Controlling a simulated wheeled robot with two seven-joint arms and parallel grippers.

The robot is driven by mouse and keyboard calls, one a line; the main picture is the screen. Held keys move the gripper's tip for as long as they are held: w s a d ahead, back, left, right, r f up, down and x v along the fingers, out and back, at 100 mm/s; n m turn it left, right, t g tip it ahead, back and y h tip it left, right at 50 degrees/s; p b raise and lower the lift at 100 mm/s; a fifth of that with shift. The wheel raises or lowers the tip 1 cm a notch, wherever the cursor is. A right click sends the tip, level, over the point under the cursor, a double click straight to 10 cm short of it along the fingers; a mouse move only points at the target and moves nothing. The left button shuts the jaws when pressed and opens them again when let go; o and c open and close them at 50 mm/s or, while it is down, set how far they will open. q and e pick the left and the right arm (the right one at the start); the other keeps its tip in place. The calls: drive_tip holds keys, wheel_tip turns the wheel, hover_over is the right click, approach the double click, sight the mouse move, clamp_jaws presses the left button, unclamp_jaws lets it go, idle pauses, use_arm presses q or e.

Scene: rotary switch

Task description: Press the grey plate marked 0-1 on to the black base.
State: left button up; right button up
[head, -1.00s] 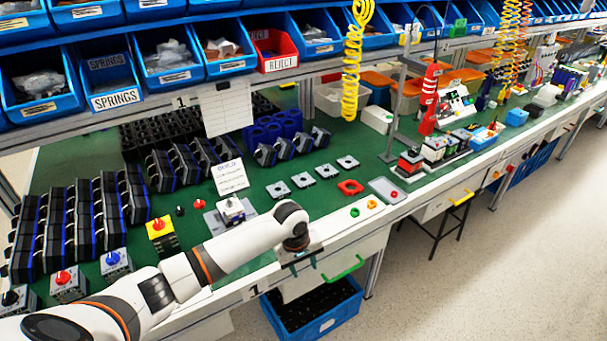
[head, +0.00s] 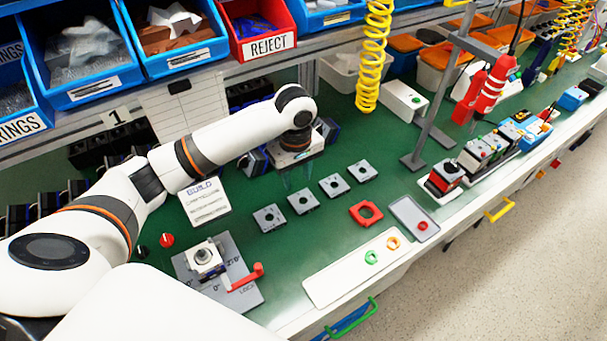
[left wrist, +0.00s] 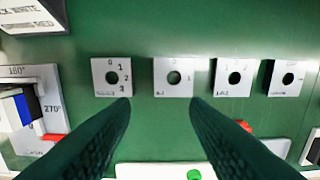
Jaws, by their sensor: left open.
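Several grey square plates with a round hole lie in a row on the green mat. In the left wrist view the leftmost plate (left wrist: 111,77) reads 0, 1, 2, 3; the marks on the second plate (left wrist: 174,77) and the third plate (left wrist: 233,77) are too small to read surely, so I cannot tell which is 0-1. A switch base (head: 205,259), with a pale top and an upright shaft, sits in the grey fixture (head: 240,283); its dark body shows in the left wrist view (left wrist: 14,107). My left gripper (head: 298,181) is open and empty above the mat, behind the plates.
A red lever (head: 246,277) is on the fixture's right side. A printed build card (head: 204,201) lies behind the fixture. A white strip (head: 350,270) holds small coloured rings. A stand (head: 428,140) rises behind.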

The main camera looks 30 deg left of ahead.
sight(296, 204)
use_arm(q)
drive_tip(key=f, duration=0.3)
drive_tip(key=shift+s+f, duration=0.25)
drive_tip(key=shift+f, duration=0.05)
wheel_tip(296, 204, down, 2)
drive_tip(key=shift+w+f, duration=0.15)
drive_tip(key=shift+f, duration=0.1)
drive_tip(key=f, duration=0.4)
drive_tip(key=shift+w+a+f+p, duration=0.1)
drive_tip(key=shift+w+a+p, duration=0.15)
drive_tip(key=shift+a+p, duration=0.15)
drive_tip(key=shift+f, duration=0.45)
drive_tip(key=shift+c, duration=0.2)
clamp_jaws()
use_arm(e)
drive_tip(key=s, duration=0.2)
drive_tip(key=shift+s+d+r, duration=0.2)
drive_tip(key=shift+s+r, duration=0.1)
drive_tip(key=shift+s, duration=0.1)
